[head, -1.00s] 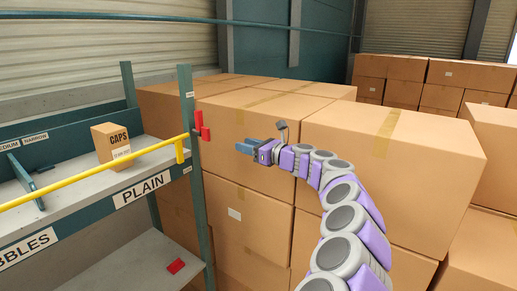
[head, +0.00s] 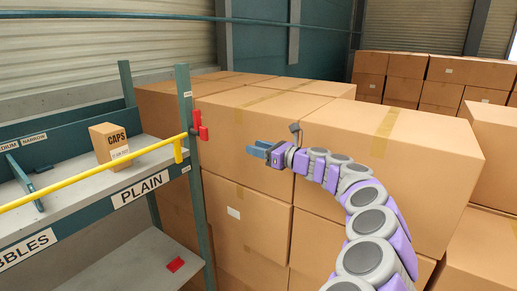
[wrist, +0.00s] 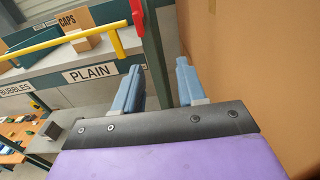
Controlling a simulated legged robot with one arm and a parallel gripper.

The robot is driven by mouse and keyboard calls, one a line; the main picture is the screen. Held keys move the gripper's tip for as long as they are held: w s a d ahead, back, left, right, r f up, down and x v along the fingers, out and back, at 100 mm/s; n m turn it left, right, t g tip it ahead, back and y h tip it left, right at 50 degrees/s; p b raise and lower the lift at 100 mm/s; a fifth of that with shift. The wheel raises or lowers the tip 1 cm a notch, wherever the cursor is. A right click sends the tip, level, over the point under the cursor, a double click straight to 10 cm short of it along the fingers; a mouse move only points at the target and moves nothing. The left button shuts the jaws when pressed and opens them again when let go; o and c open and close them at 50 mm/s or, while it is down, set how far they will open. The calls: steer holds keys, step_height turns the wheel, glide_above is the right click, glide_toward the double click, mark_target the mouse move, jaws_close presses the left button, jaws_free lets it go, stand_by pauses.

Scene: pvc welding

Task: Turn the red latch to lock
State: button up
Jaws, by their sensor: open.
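The red latch (head: 201,126) is on the shelf's right upright post, at the right end of the yellow bar (head: 95,175). In the wrist view a red part of the latch (wrist: 138,14) shows at the top edge, partly cut off. My gripper (head: 258,149) is to the right of the latch and a little lower, apart from it, with its blue fingers pointing left. In the wrist view the two fingers (wrist: 157,85) are spread with nothing between them.
The shelf (head: 145,150) holds a CAPS box (head: 110,143) behind the yellow bar. A red piece (head: 175,265) lies on the lower shelf. Stacked cardboard boxes (head: 250,180) stand close behind and right of my gripper. A gap lies between gripper and post.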

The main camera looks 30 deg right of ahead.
steer(key=shift+d+p, duration=0.3)
steer(key=shift+p, duration=0.2)
steer(key=shift+s+a, duration=0.2)
steer(key=shift+a, duration=0.1)
steer(key=b+v, duration=0.2)
steer(key=v, duration=1.5)
steer(key=shift+d+b, duration=0.25)
steer(key=shift+b, duration=0.1)
steer(key=shift+d+f, duration=0.1)
steer(key=shift+d, duration=0.05)
steer(key=shift+w, duration=0.1)
